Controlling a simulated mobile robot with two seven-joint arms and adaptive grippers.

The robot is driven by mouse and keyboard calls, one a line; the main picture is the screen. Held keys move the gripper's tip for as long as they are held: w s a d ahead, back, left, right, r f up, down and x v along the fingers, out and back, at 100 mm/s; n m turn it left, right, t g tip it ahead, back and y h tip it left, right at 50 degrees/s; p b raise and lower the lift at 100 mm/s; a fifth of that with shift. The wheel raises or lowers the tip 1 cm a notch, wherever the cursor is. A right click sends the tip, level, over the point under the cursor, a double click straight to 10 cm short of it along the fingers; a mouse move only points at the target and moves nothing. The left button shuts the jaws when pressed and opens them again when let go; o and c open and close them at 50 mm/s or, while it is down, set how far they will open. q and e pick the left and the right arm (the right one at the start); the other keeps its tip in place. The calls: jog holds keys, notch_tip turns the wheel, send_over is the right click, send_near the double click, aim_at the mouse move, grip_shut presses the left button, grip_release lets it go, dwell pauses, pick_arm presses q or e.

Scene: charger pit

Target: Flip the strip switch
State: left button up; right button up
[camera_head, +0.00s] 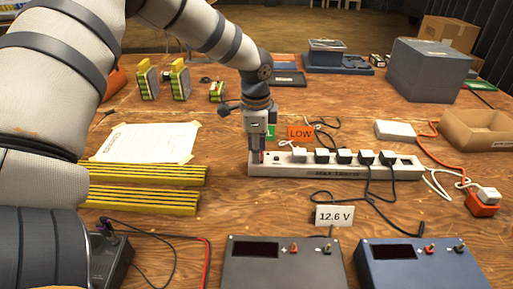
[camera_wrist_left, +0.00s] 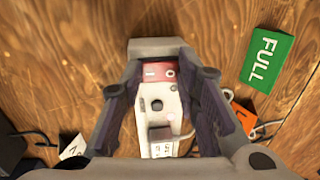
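The white power strip (camera_head: 330,168) lies on the wooden table, with several black plugs in it. Its red rocker switch, marked with a line and a circle, shows in the left wrist view (camera_wrist_left: 158,71) at the strip's far end. My left gripper (camera_head: 257,158) points down over the strip's left end. In the left wrist view its dark fingers (camera_wrist_left: 163,92) are apart, one on each side of the strip, with nothing held. I cannot tell whether they touch the strip. In the head view the gripper largely hides the switch. My right gripper is not in view.
A LOW card (camera_head: 300,133) stands behind the strip; a green FULL card (camera_wrist_left: 267,60) lies near it. Yellow-edged rails (camera_head: 145,190) lie left. Two chargers (camera_head: 284,266) (camera_head: 425,268) and a 12.6 V card (camera_head: 333,216) are in front. Cables run right of the strip.

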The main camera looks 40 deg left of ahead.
pick_arm(q)
jog(key=shift+c, duration=0.6)
jog(key=shift+w+a+f, duration=0.15)
jog(key=shift+f, duration=0.15)
jog(key=shift+w+a+f+g+h+b, duration=0.15)
jog(key=shift+g+h+b, duration=0.45)
jog(key=shift+g+b, duration=0.2)
jog(key=shift+r+g+h, duration=0.25)
jog(key=shift+g+h, duration=0.05)
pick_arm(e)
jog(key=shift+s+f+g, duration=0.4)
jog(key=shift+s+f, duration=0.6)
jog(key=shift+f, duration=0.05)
pick_arm(q)
jog(key=o, duration=1.2)
jog(key=shift+r, duration=0.1)
jog(key=shift+c, duration=0.2)
jog(key=shift+r, duration=0.1)
